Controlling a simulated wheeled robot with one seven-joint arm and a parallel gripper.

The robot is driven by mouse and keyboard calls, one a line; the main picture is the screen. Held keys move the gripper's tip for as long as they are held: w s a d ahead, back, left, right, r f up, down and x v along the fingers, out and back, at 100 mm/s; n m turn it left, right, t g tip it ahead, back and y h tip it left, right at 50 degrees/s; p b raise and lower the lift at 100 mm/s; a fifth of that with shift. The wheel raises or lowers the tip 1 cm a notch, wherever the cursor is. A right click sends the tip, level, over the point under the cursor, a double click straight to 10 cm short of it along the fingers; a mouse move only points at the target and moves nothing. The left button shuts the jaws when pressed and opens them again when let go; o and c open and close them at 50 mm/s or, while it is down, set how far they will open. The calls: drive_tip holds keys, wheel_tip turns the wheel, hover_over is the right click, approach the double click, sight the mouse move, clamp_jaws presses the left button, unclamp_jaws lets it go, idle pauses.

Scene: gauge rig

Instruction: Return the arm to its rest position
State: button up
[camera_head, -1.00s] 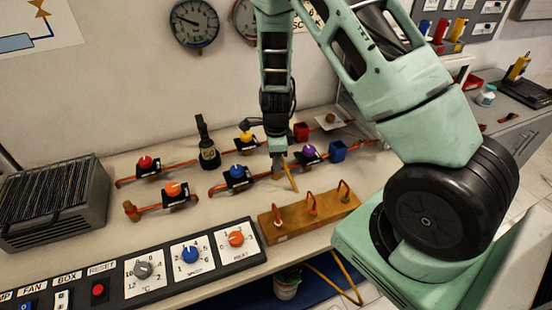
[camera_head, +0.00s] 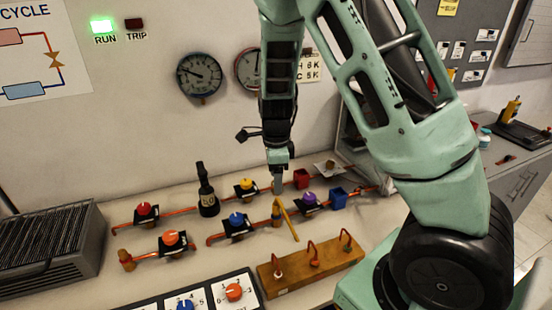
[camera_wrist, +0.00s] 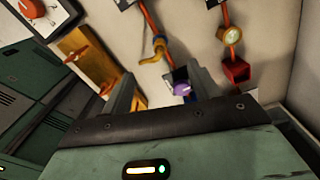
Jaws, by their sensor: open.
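My arm reaches over the bench, and my gripper (camera_head: 278,186) hangs pointing down near a yellow lever (camera_head: 288,222) on an orange pipe. There the yellow lever (camera_wrist: 157,48) lies beyond the fingers, as does a purple knob (camera_wrist: 182,88) close to one fingertip. In the head view the purple knob (camera_head: 309,197) is to the right of my gripper. I cannot tell exactly how high the fingertips are above the lever.
A wooden block (camera_head: 312,268) with copper hooks stands at the front. Valves with red (camera_head: 144,209), orange (camera_head: 170,237), blue (camera_head: 236,219) and yellow (camera_head: 246,184) knobs line the pipes. A dark bottle (camera_head: 207,190) stands upright behind. Gauges (camera_head: 199,74) hang on the wall.

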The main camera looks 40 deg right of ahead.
wheel_tip(320, 180, up, 6)
idle(0.4)
